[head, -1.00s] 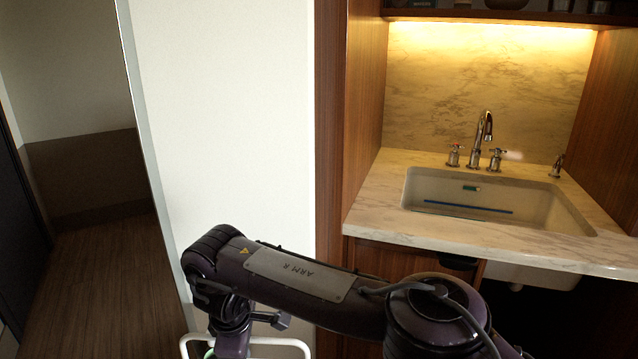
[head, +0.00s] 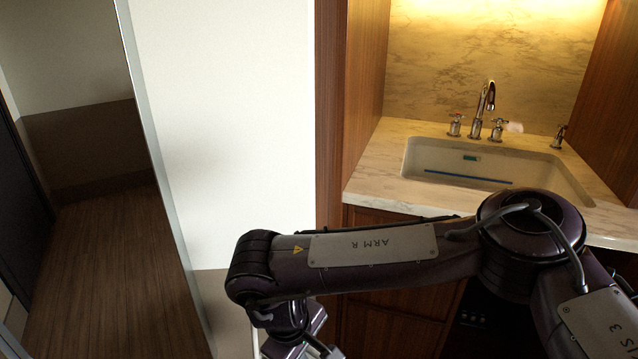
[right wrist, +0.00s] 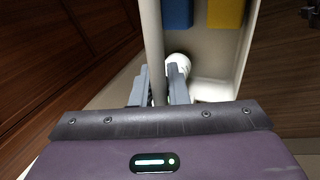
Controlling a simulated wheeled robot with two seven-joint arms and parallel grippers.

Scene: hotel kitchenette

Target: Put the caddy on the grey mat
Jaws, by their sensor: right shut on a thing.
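The caddy (right wrist: 206,92) is a cream, open box with an upright bar (right wrist: 152,40) in the right wrist view. A blue thing (right wrist: 177,12) and a yellow thing (right wrist: 225,12) are in it, and a white rounded thing (right wrist: 178,62) shows by the fingers. My right gripper (right wrist: 160,88) is shut on the caddy's bar, its fingers on either side. In the head view the caddy is almost wholly below the lower edge, behind my right arm. The grey mat is not in view. My left gripper is not in view.
A marble counter (head: 385,160) with a sink (head: 420,155) and tap (head: 482,105) stands at the right, above wooden cabinet fronts (head: 385,325). A white wall (head: 225,130) is in the middle.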

